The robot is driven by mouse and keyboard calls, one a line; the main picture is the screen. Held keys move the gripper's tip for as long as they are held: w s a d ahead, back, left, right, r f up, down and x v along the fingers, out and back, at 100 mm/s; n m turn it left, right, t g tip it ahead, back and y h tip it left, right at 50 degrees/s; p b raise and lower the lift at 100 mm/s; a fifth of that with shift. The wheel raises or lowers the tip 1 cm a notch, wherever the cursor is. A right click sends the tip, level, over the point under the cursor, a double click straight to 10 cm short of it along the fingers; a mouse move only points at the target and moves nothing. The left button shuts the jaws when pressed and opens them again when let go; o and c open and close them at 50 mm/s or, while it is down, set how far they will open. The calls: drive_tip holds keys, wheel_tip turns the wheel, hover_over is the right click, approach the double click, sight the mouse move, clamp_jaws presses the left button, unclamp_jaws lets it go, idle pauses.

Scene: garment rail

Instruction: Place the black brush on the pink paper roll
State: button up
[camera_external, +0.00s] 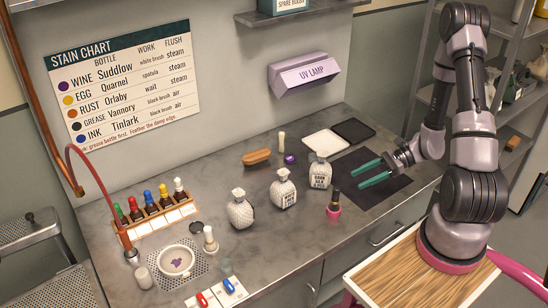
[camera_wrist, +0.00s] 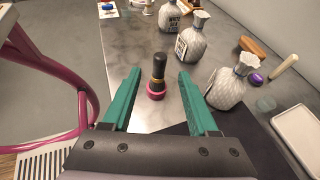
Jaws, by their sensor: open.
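The black brush (camera_external: 336,195) stands upright on the worktop, with a dark body and a gold band. The pink paper roll (camera_external: 333,212) is a small pink ring around or under its lower end; I cannot tell which. In the wrist view the brush (camera_wrist: 159,66) and the pink roll (camera_wrist: 156,91) line up with the gap between my teal fingers. My gripper (camera_external: 358,176) is open and empty, above the dark mat. In the external view it is to the right of and behind the brush, apart from it.
A grey labelled bottle (camera_external: 320,172) stands close behind the brush, with two more bottles to the left. The dark mat (camera_external: 385,193) is bare under my gripper. A white tray (camera_external: 326,142) and a brown brush (camera_external: 257,157) lie farther back. The worktop's front edge is near the brush.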

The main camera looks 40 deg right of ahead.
drive_tip(key=s+a+r+n+h, duration=0.1)
drive_tip(key=s+r+n+h, duration=0.1)
drive_tip(key=r+n, duration=0.4)
drive_tip(key=s+a+r+n+t+h, duration=0.1)
drive_tip(key=r+n+h, duration=0.4)
drive_tip(key=r, duration=1)
drive_tip(key=s+a+r+n+t+h, duration=0.1)
drive_tip(key=s+a+r+n+h, duration=0.2)
drive_tip(key=r, duration=0.8)
drive_tip(key=s+n, duration=0.2)
drive_tip(key=n, duration=0.2)
drive_tip(key=shift+s+r, duration=0.2)
drive_tip(key=shift+r, duration=0.15)
